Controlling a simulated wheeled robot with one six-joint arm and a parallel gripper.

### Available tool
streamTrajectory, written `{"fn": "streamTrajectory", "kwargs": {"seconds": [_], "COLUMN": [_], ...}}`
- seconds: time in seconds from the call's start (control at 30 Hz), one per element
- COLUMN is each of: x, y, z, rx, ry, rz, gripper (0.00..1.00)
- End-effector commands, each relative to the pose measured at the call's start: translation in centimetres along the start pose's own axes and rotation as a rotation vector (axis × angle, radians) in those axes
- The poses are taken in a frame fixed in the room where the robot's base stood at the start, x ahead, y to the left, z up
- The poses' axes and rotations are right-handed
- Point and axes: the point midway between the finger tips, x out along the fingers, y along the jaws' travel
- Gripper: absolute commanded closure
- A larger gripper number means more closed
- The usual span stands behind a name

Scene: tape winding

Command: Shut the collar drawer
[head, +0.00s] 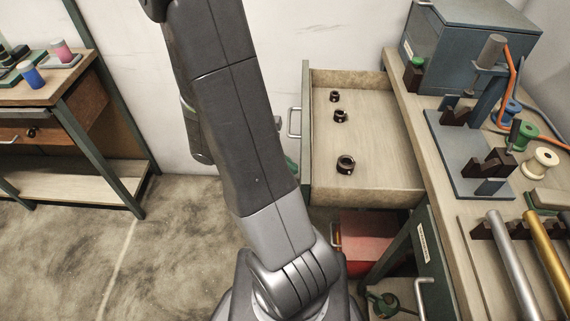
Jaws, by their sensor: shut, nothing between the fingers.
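The collar drawer (385,110) is pulled out to the left from under the workbench. Its inside is pale wood, and three dark collars, (334,96), (341,116) and (345,165), lie in it, apart from each other. Its narrow green front (306,140) faces left and carries a metal handle (294,122). My arm rises just left of the drawer front, with a gap between them at the handle. My gripper is not in view, and the arm leaves the picture at the top.
The workbench (455,215) on the right holds a blue box (470,45), a blue winding stand (460,150), spools (540,160) and metal rollers (510,265). Below the drawer is a red box (370,245). Another bench (60,85) stands left. Floor between is clear.

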Motion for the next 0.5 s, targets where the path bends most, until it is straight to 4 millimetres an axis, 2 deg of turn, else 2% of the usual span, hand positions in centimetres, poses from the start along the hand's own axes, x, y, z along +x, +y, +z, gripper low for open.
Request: {"fn": "streamTrajectory", "kwargs": {"seconds": [0.27,0.5], "x": [0.3,2.2], "y": [0.0,-0.1], "z": [0.2,2.0], "rx": [0.001,0.006], "ry": [0.0,-0.001], "rz": [-0.001,-0.005], "gripper": [1.0,1.0]}}
